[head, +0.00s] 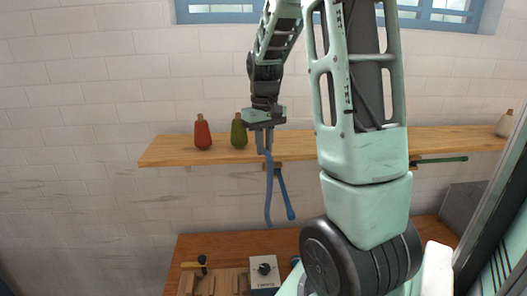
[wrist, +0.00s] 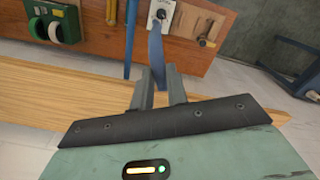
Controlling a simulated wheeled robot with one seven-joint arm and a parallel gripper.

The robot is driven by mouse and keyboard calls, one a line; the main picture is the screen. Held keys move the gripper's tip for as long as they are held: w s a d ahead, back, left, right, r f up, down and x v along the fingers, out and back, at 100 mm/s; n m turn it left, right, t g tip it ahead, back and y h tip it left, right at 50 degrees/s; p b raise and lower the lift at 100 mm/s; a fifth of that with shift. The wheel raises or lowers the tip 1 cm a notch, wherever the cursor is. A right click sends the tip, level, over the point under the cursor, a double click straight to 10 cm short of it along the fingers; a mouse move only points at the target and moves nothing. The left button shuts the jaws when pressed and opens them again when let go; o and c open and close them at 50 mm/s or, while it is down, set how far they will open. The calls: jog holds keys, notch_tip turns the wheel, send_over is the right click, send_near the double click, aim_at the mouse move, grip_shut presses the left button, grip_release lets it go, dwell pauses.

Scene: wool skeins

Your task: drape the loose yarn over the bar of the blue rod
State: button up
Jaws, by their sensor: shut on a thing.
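My gripper (head: 264,150) is shut on the blue loose yarn (head: 268,195), in front of the wooden shelf. The yarn hangs down below the shelf as one long strand. In the wrist view the fingers (wrist: 160,80) pinch the yarn (wrist: 156,50), which runs away between them. The blue rod (head: 285,195) sticks out from under the shelf, just right of the yarn in the head view. The rod also shows in the wrist view (wrist: 131,38), left of the yarn. A gap shows between yarn and rod in both views.
A green rod (head: 440,160) sticks out farther right. Below is a wooden workbench (head: 215,247) with a knob box (head: 264,269). The wrist view shows a green tape dispenser (wrist: 52,22).

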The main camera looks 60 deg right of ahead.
dwell(0.4)
jog(key=s+d+f+b, duration=0.1)
jog(key=s+d, duration=0.7)
jog(key=s, duration=0.2)
jog(key=shift+d+f+b, duration=0.2)
jog(key=shift+d+b, duration=0.05)
jog(key=shift+b, duration=0.15)
jog(key=shift+f, duration=0.1)
notch_tip(320, 180, down, 9)
jog(key=s+d+b, duration=0.1)
jog(key=b, duration=0.6)
jog(key=shift+f, duration=0.15)
dwell(0.3)
